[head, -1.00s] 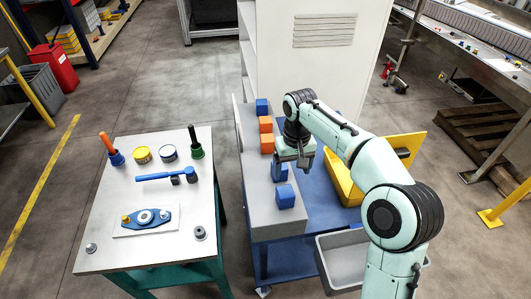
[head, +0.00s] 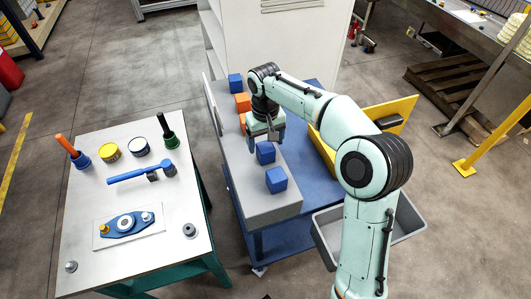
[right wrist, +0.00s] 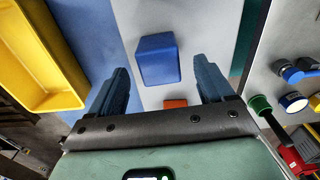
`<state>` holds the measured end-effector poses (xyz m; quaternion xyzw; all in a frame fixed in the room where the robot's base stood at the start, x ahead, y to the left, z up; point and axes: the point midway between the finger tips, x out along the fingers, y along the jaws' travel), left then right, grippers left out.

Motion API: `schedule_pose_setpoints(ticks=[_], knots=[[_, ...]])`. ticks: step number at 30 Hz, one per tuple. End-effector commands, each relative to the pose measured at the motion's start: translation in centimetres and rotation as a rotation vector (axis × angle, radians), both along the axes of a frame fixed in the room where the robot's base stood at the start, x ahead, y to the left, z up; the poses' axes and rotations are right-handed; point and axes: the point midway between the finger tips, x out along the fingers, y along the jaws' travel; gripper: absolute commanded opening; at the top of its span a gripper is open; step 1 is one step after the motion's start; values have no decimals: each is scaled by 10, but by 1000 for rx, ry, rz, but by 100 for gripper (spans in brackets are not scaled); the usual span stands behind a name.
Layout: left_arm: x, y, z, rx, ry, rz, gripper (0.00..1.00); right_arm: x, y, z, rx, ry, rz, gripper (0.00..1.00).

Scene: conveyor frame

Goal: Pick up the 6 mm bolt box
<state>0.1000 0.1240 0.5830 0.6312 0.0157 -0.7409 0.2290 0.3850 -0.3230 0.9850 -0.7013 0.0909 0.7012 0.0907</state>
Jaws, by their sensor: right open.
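Blue and orange boxes stand in a row on a grey raised shelf (head: 262,207). I cannot read any size, so I cannot tell which is the 6 mm bolt box. Nearest me are a front blue box (head: 276,180) and a second blue box (head: 265,152). Behind are a mostly hidden orange box (head: 243,122), another orange box (head: 242,101) and a far blue box (head: 235,82). My right gripper (head: 266,143) is open above the row, by the second blue box.
A yellow bin (head: 323,150) and a grey tray (head: 325,248) are right of the row. A white cabinet (head: 270,45) stands behind the row.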

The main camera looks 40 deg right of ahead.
Motion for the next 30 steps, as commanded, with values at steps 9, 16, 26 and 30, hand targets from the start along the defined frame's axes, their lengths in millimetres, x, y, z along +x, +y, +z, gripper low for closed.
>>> schedule_pose_setpoints(ticks=[9, 16, 26, 30], knots=[[-2, 0, -7, 0, 2, 0, 43, -2, 0, -44, 1, 3, 0, 81], [-3, 0, -7, 0, 2, 0, 43, -1, 0, -51, 1, 0, 0, 81], [-3, 0, -7, 0, 2, 0, 43, -1, 0, -50, 1, 0, 0, 21], [-3, 0, -7, 0, 2, 0, 43, -1, 0, -50, 1, -1, 0, 21]])
